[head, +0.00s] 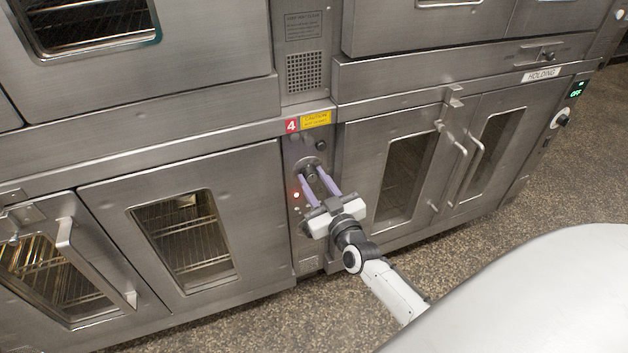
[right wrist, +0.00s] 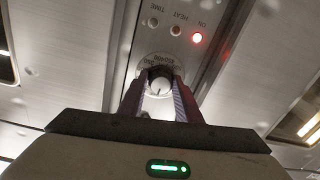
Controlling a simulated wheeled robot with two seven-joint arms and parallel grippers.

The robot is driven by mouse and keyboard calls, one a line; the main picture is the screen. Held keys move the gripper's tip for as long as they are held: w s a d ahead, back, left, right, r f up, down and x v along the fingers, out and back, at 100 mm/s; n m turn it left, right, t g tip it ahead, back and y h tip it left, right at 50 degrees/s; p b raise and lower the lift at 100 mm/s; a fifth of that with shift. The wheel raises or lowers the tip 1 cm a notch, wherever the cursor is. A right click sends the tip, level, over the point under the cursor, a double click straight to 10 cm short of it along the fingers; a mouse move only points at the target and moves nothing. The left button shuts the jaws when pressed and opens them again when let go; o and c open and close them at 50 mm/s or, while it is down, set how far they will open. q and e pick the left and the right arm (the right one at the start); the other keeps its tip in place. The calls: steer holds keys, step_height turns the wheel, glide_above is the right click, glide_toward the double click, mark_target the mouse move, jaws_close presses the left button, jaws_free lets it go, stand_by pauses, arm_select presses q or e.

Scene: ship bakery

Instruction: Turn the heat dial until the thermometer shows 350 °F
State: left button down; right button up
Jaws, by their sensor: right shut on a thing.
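The heat dial (head: 311,168) sits on the narrow steel control panel between the lower oven doors, under the red "4" label. In the right wrist view the dial (right wrist: 159,86) is a light round knob with a printed scale ring around it. My right gripper (head: 313,175) is shut on the dial, one purple finger on each side. The fingers partly cover the scale, and I cannot read the setting. I cannot make out a thermometer reading. My left gripper is not in view.
A red lamp (right wrist: 197,38) marked ON is lit, beside unlit HEAT and TIME lamps. Oven doors with protruding handles (head: 84,262) flank the panel. The holding cabinet at right has a green "OFF" display (head: 576,92). Speckled floor lies in front.

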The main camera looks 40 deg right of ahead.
steer(key=shift+m, duration=0.3)
steer(key=m, duration=0.5)
steer(key=shift+a+f, duration=0.1)
steer(key=shift+a, duration=0.05)
steer(key=m, duration=0.4)
steer(key=shift+b, duration=0.3)
steer(key=m, duration=0.4)
steer(key=shift+w+a+b, duration=0.1)
steer(key=shift+b, duration=0.25)
steer(key=m+h+b, duration=0.1)
steer(key=m, duration=0.5)
steer(key=shift+m, duration=0.3)
steer(key=shift+c, duration=0.2)
steer(key=m, duration=0.1)
steer(key=m+b, duration=0.1)
steer(key=m, duration=0.1)
steer(key=shift+r+m, duration=0.2)
steer(key=shift+m, duration=0.1)
steer(key=shift+r+m+b, duration=0.1)
steer(key=shift+m+b, duration=0.3)
steer(key=shift+m, duration=0.9)
